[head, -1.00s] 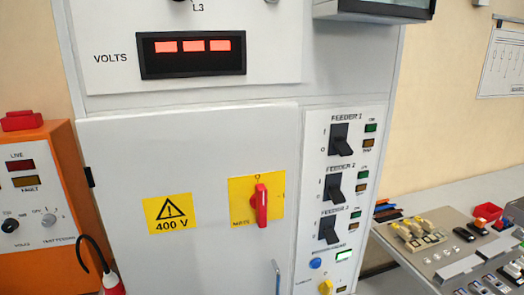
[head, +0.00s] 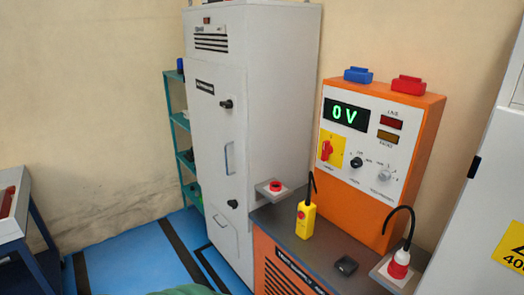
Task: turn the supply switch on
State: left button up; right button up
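An orange test unit (head: 413,189) with a white front panel stands on a dark-topped bench at the right of the head view. On its panel is a red rotary switch (head: 326,150) on a yellow plate; its handle looks close to upright, and its small label is too blurred to read. A black display (head: 346,115) above it shows a green 0 V. The red and amber lamp windows (head: 391,122) look dark. Neither of my grippers is in view, so no gripper shows near the switch.
The blue floor (head: 130,260) at lower left looks clear.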

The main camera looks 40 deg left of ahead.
aim_at(326, 148)
jog(key=u, duration=0.7)
